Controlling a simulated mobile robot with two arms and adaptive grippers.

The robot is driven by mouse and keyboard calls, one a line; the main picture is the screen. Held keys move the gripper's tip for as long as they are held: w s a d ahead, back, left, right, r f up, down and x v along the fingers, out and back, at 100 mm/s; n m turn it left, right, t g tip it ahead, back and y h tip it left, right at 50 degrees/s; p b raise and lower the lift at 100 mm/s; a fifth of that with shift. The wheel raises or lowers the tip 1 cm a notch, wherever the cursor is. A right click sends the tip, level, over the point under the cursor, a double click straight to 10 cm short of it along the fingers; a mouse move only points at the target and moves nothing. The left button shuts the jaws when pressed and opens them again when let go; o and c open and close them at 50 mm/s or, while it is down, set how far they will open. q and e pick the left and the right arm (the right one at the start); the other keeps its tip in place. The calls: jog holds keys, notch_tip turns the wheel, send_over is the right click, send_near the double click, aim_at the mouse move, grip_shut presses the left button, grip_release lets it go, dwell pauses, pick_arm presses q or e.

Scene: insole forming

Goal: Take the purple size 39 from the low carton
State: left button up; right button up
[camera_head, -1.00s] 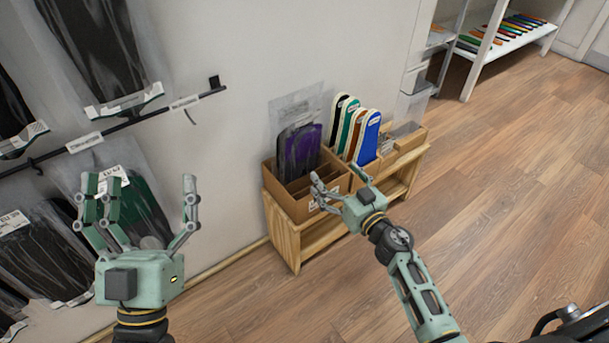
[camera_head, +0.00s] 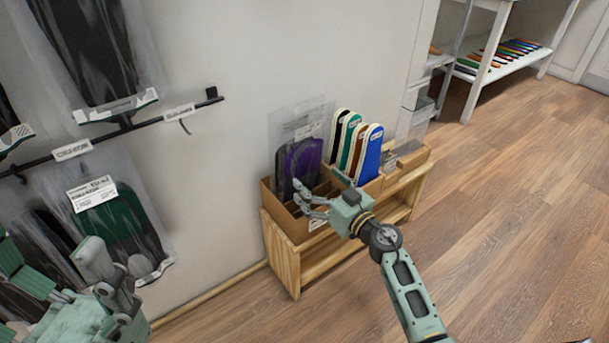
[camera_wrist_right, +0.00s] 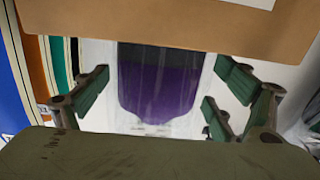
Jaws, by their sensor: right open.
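The purple insole pack (camera_head: 308,158), in a clear sleeve, stands upright in the low carton (camera_head: 283,207) on the wooden bench, beside a dark pack. Its size print is too small to read. In the right wrist view the purple pack (camera_wrist_right: 160,85) shows between my open fingers, with a cardboard wall at the top. My right gripper (camera_head: 300,197) is open at the carton's front side, its fingers pointing left, apart from the pack as far as I can tell. My left gripper (camera_head: 85,280) is at the lower left, partly cut off, its fingers seen end-on.
Black, green, orange and blue insoles (camera_head: 358,148) stand just right of the carton. The wooden bench (camera_head: 290,265) is against the wall. Bagged insoles (camera_head: 115,225) hang on a wall rail at left. A white shelf (camera_head: 490,70) stands far right. The floor is clear.

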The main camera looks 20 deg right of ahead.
aim_at(308, 173)
jog(key=b+x, duration=0.1)
jog(key=x, duration=0.2)
jog(key=shift+w+a, duration=0.1)
jog(key=shift+w, duration=0.15)
jog(key=c, duration=1.3)
